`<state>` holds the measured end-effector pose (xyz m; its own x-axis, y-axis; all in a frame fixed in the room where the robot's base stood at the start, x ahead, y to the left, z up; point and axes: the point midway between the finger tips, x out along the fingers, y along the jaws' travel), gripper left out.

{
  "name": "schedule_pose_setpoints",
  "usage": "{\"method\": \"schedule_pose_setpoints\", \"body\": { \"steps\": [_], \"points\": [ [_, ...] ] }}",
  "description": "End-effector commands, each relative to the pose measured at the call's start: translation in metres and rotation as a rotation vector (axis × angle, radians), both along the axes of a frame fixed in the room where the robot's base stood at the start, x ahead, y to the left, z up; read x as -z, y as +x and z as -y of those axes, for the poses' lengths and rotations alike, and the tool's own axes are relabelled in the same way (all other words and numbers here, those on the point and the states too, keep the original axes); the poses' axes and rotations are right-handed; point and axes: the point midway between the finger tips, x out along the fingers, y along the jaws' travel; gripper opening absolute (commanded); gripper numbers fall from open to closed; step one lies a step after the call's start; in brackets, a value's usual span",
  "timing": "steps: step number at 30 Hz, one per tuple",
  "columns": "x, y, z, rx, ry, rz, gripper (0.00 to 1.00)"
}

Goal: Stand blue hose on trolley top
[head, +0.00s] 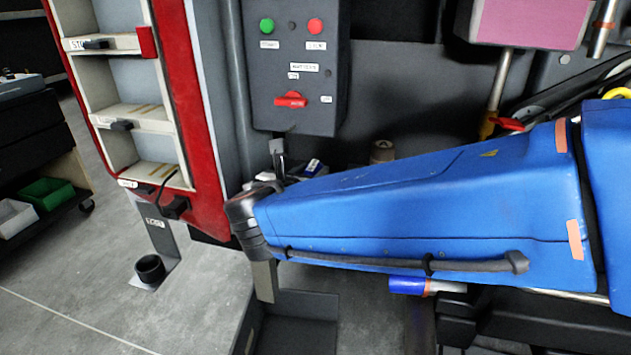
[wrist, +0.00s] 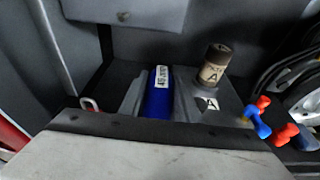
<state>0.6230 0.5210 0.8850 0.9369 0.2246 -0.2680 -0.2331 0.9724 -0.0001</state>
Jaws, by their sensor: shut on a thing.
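In the wrist view a blue cylinder with a white label, the blue hose (wrist: 156,103), stands between the two grey fingers of my gripper (wrist: 158,98). The gripper is shut on it. Its lower end is hidden by the pale plate in front. In the head view a small blue and white piece, likely the hose's top (head: 313,166), shows just above my blue arm, which hides the gripper. A dark drawer unit with a caster, likely the trolley (head: 28,132), stands at the far left. Its top is partly cut off and bears some items.
A brown jar marked A (wrist: 214,66) stands right of the hose; red and blue fittings (wrist: 262,125) lie farther right. A grey switch box (head: 294,75) hangs behind my arm. A red-edged shelf rack (head: 190,120) stands between there and the trolley. Grey floor at left is mostly clear.

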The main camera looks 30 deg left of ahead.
Motion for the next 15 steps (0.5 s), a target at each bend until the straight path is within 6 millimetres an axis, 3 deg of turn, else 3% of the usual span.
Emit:
{"method": "schedule_pose_setpoints", "body": {
  "steps": [6, 10, 15],
  "points": [
    [0.000, 0.022, -0.005, 0.001, 0.000, 0.001, 0.00],
    [0.005, 0.023, -0.006, 0.000, -0.001, 0.000, 0.00],
    [0.026, 0.023, -0.006, -0.001, -0.003, 0.001, 0.00]
  ]
}}
